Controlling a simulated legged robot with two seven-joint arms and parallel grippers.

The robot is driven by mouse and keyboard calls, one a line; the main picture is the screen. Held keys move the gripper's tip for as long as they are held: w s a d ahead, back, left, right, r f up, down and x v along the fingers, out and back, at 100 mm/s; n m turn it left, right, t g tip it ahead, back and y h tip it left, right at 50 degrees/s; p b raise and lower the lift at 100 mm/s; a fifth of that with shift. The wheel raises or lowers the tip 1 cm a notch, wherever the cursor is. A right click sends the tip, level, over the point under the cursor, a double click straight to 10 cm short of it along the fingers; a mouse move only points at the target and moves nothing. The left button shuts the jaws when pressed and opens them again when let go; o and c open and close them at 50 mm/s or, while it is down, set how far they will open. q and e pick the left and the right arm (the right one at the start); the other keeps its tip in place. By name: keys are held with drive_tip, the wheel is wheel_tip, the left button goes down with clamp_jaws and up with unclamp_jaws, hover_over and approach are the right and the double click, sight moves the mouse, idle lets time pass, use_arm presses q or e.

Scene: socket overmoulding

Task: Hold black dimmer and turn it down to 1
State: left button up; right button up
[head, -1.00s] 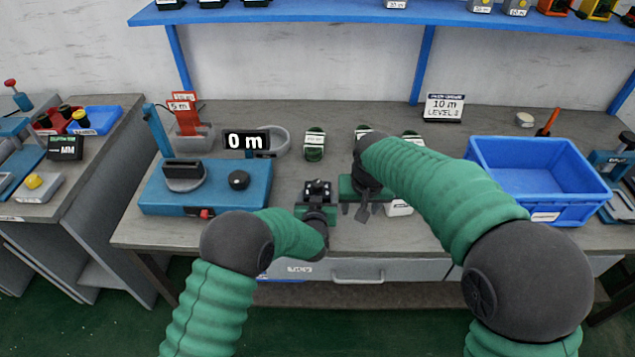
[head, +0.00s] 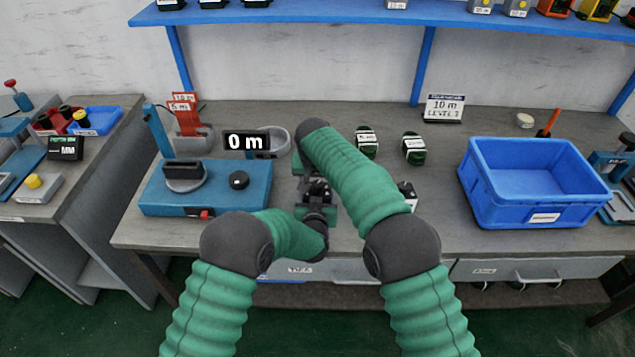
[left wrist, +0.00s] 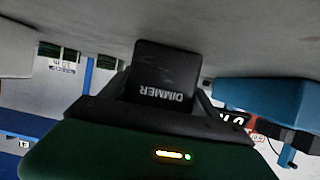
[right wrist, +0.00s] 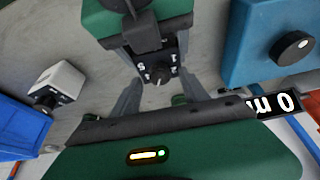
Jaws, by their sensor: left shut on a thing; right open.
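The black dimmer (head: 318,189) stands near the table's front middle. My left gripper (head: 317,210) is shut on it; the left wrist view shows its black side marked DIMMER (left wrist: 165,82) between the fingers. In the right wrist view, its face with a small knob (right wrist: 160,79) and white marks points toward my right gripper. My right gripper (right wrist: 158,92) is open, its two fingers on either side of the knob, apparently not touching it. In the head view my right gripper (head: 310,172) is just behind the dimmer, partly hidden by its arm. The knob's setting is too small to read.
A white box with a black knob (right wrist: 60,83) stands nearby, partly behind my right arm. A blue tester (head: 205,187) and a display reading 0 m (head: 247,141) are at left. A blue crate (head: 535,215) is at right. Green-black coils (head: 413,148) stand at the back.

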drive_tip(key=shift+x, duration=0.8)
drive_tip(key=shift+c, duration=0.2)
clamp_jaws()
